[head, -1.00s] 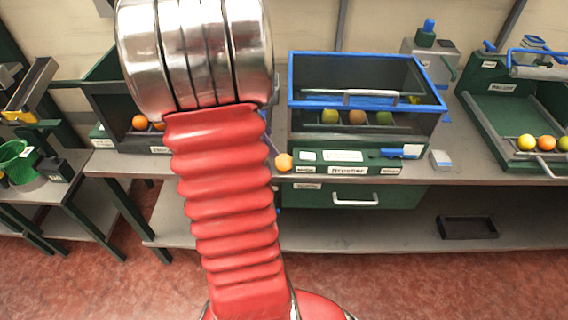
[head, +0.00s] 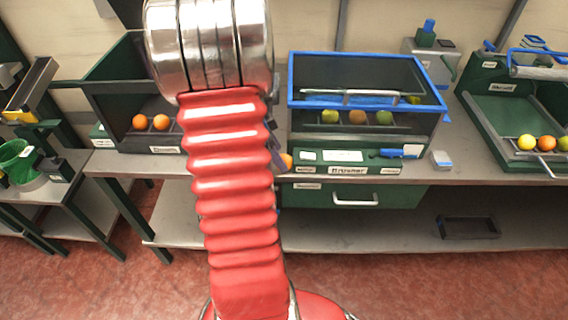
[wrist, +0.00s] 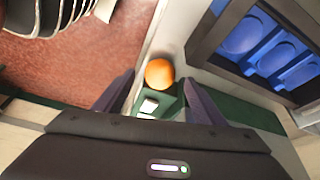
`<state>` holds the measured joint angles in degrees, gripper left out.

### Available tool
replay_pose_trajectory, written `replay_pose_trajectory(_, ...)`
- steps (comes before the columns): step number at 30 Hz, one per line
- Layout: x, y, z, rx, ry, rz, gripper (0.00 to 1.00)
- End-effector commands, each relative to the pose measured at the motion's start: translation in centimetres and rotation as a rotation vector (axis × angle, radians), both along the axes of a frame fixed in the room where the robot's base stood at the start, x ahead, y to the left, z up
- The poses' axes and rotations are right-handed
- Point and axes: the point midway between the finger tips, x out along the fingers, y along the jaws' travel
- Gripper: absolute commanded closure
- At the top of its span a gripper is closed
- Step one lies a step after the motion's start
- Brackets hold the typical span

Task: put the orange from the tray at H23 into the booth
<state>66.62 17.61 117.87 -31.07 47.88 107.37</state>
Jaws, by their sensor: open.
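An orange (wrist: 159,73) lies just beyond and between my fingertips in the wrist view, apparently not held. My gripper (wrist: 159,80) is open, with one dark finger on each side of the orange. In the head view an orange (head: 288,160) shows partly behind my arm, at the left front corner of the blue-framed box. My gripper is mostly hidden there by my red arm; a dark finger shows beside the orange. I cannot read an H23 label, and cannot tell which unit is the booth.
The blue-framed box (head: 369,102), labelled Brusher, holds several fruits. Left of my arm, a dark green unit (head: 112,104) holds two oranges (head: 150,122). A green tray unit (head: 505,108) with fruit stands at right. A dark frame with blue round pockets (wrist: 270,45) is close in the wrist view.

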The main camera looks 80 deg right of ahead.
Motion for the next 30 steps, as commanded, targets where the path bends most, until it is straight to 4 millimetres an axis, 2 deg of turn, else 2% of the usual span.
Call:
replay_pose_trajectory(3,-0.6,-0.2,-1.7,0.003,0.002,-0.002,0.36)
replay_pose_trajectory(7,-1.0,-0.4,-2.7,0.002,0.000,-0.001,0.36)
replay_pose_trajectory(24,-1.0,-0.5,-2.8,0.000,0.000,-0.001,0.36)
replay_pose_trajectory(30,-1.0,-0.5,-2.8,0.000,0.000,-0.001,0.50)
